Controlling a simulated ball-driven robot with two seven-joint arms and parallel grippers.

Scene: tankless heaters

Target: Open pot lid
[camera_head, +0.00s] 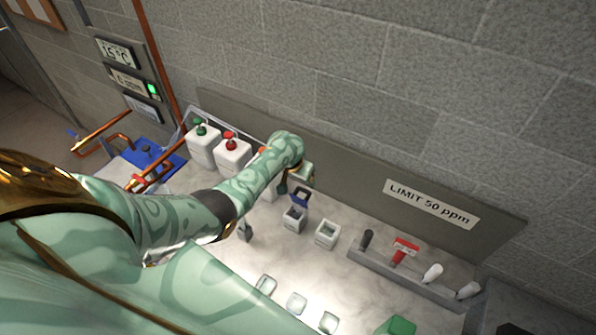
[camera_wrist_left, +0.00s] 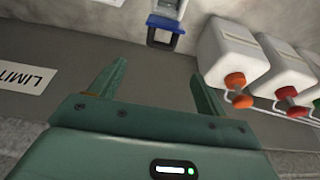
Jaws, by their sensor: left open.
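A small light-coloured square pot (camera_head: 294,219) stands on the counter, with a blue lid-like part (camera_head: 300,195) raised at its back edge. The blue part (camera_wrist_left: 165,24) also shows at the top of the left wrist view, with the pot partly cut off by the frame. My left gripper (camera_head: 295,181) is just behind and above the blue part in the head view, close to the wall panel. In the left wrist view my left gripper (camera_wrist_left: 160,75) has its fingers spread with nothing between them, and the blue part lies beyond the fingertips. My right gripper is not in view.
White bottles with a green (camera_head: 200,127) and a red cap (camera_head: 230,139) stand left of my gripper; an orange-capped one (camera_wrist_left: 230,60) is close in the wrist view. Right are an open square pot (camera_head: 327,234) and a rack (camera_head: 405,272) of handles. Glass dishes (camera_head: 297,303) lie in front.

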